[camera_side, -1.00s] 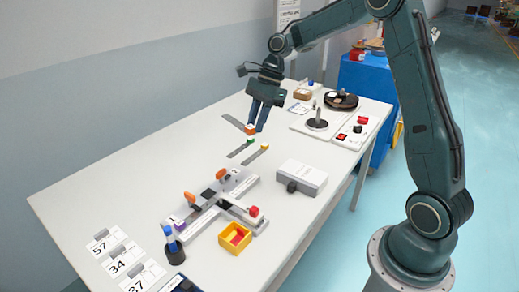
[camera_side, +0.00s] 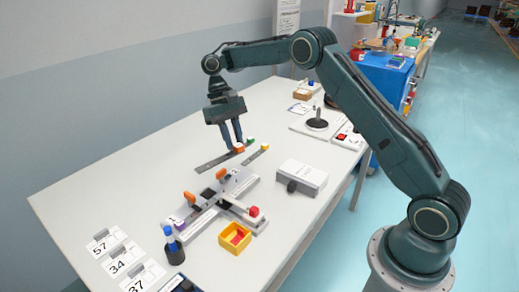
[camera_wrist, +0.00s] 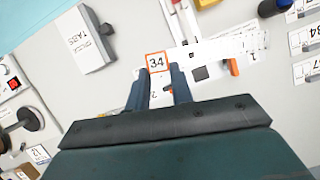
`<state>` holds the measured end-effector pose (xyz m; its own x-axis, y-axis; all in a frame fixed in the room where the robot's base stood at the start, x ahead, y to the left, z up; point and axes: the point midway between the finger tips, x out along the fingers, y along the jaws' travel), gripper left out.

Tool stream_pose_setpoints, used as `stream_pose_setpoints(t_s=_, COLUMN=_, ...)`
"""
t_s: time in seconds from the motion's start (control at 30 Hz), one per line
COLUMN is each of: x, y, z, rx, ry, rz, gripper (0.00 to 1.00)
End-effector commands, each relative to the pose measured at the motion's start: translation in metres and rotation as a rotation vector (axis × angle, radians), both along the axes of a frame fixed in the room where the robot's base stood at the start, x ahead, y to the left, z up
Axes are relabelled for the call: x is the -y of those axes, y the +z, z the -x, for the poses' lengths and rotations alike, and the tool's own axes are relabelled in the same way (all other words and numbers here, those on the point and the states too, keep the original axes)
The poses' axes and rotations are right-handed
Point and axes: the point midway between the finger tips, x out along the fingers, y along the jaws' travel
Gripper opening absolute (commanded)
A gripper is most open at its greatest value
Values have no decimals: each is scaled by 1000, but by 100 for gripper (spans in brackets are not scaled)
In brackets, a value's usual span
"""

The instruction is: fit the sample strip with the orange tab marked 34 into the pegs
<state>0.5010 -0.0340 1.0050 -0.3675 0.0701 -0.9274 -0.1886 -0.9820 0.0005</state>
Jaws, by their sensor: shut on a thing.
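My gripper (camera_side: 238,147) is shut on the orange tab (camera_side: 239,150) of a dark grey sample strip (camera_side: 213,162). The strip extends left from the tab, low over the table; I cannot tell its exact height. In the wrist view the tab (camera_wrist: 156,62) reads 34 between my fingertips (camera_wrist: 161,72). The white fixture (camera_side: 238,184), with two orange knobs (camera_side: 189,197) and dark square patches, stands nearer the side camera, apart from the strip. It also shows beyond my fingers in the wrist view (camera_wrist: 226,52). Its pegs are too small to make out.
A green tab (camera_side: 250,141) and a yellow-tabbed strip (camera_side: 257,154) lie right beside my gripper. A grey box (camera_side: 302,178) stands to the right. A yellow tray (camera_side: 235,238), a dark holder with a blue top (camera_side: 173,246) and number cards (camera_side: 118,261) are in front. The left table side is clear.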

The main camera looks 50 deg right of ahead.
Motion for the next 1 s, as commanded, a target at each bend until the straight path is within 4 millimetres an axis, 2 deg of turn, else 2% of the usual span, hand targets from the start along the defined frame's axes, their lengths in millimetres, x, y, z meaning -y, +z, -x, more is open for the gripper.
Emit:
stream_pose_setpoints(t_s=0.2, x=32, y=-34, z=-24, rx=-3, ry=93, rz=0, gripper=0)
stream_pose_setpoints(t_s=0.43, x=55, y=-60, z=-37, rx=-6, ry=164, rz=-1, gripper=0)
stream_pose_setpoints(t_s=0.6, x=62, y=-68, z=-41, rx=-7, ry=189, rz=-1, gripper=0)
stream_pose_setpoints(t_s=1.0, x=64, y=-69, z=-41, rx=-8, ry=192, rz=-1, gripper=0)
